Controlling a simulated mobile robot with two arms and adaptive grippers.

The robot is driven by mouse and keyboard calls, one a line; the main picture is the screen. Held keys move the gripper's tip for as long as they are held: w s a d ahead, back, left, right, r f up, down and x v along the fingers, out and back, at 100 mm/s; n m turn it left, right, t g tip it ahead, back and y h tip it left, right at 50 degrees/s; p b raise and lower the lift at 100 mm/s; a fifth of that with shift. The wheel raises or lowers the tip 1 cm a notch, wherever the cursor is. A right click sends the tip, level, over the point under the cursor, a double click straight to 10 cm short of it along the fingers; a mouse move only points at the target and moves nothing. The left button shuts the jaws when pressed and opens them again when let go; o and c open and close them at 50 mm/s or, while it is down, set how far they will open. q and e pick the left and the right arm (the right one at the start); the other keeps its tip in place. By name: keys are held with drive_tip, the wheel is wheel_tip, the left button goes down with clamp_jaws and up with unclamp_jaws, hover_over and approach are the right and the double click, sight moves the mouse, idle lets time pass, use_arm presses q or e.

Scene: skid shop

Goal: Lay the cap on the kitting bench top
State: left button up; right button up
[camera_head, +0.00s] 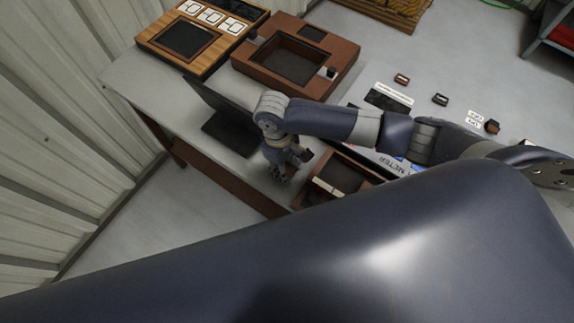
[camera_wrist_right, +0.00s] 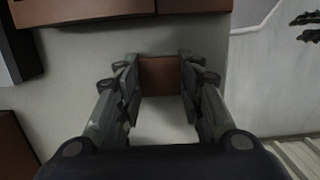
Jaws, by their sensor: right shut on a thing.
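My right gripper (camera_head: 282,174) is above the near edge of the grey kitting bench top (camera_head: 240,160), beside a small brown open tray. In the right wrist view, the right gripper (camera_wrist_right: 158,85) is shut on a plain reddish-brown block, which I take to be the cap (camera_wrist_right: 160,75). Only its face between the fingers shows. It is hard to make out in the head view. I cannot tell whether it touches the bench top. Dark finger-like shapes at the right edge of the wrist view may be my left gripper (camera_wrist_right: 309,27); their state is unclear.
The small brown tray (camera_head: 364,176) is right of the right gripper. A dark upright panel (camera_head: 222,110) stands to the left. Behind are a brown recessed box (camera_head: 250,78) and a wooden display panel (camera_head: 150,42). Small parts, including a dark one (camera_head: 440,99), lie to the right.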

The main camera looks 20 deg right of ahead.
drive_tip(key=o, duration=0.7)
drive_tip(key=shift+w+r, duration=0.1)
drive_tip(key=shift+r, duration=0.35)
drive_tip(key=r, duration=0.3)
drive_tip(key=w+r+b, duration=0.1)
drive_tip(key=r, duration=0.3)
drive_tip(key=a+r+b, duration=0.1)
drive_tip(key=r, duration=0.3)
drive_tip(key=shift+w+a+r, duration=0.1)
drive_tip(key=shift+w, duration=0.05)
